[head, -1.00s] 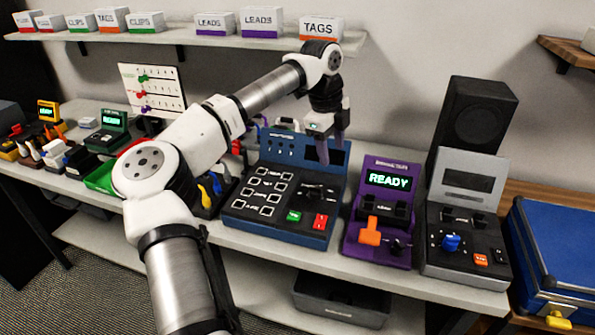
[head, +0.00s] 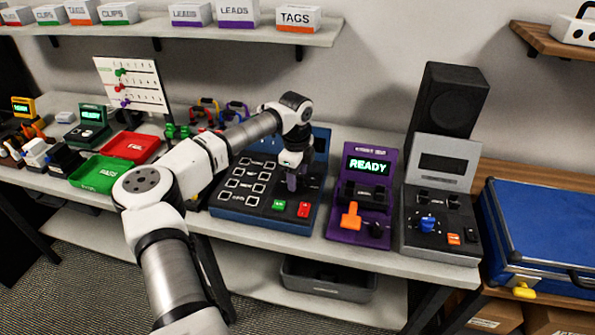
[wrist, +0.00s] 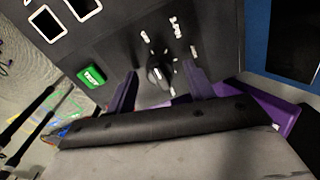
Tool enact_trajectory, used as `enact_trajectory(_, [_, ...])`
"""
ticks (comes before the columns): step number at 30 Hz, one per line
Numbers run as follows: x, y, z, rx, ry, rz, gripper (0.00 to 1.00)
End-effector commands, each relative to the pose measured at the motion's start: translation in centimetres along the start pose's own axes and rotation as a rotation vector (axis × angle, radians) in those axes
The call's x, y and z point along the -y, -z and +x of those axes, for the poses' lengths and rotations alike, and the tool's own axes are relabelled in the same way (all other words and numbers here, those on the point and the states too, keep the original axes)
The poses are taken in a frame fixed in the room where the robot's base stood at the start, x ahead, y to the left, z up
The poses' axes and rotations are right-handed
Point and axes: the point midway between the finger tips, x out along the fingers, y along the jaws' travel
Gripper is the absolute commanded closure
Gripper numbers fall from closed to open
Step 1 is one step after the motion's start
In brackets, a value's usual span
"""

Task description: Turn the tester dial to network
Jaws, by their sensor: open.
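The tester is a blue box with a black sloping panel (head: 227,201), standing on the bench in the middle of the head view. Its panel bears several white-framed squares, a green button (head: 279,205) and a red button (head: 304,209). The black tester dial (wrist: 157,76) shows in the wrist view, ringed by small white labels too blurred to read. My gripper (wrist: 162,90) is open, its two purple fingers on either side of the dial and apart from it. In the head view my gripper (head: 291,184) is low over the panel and hides the dial.
A purple device (head: 363,219) reading READY, with an orange lever, stands close right of the tester. A grey device (head: 439,249) with a blue knob is beyond it. Green (head: 99,184) and red (head: 130,147) trays lie left. A shelf (head: 318,40) hangs above.

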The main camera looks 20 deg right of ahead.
Motion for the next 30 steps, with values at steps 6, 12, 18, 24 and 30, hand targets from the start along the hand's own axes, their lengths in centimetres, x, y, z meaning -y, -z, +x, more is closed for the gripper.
enact_trajectory(6, [0.01,0.01,0.57,0.0,0.001,0.001,0.47])
enact_trajectory(12, [0.0,0.0,0.56,0.0,0.0,0.001,0.53])
enact_trajectory(18, [0.0,0.0,0.54,0.0,0.0,0.001,0.79])
enact_trajectory(24, [0.01,0.0,0.54,0.0,0.001,0.003,0.91])
enact_trajectory(30, [0.01,-0.02,0.65,-0.002,0.001,0.039,0.91])
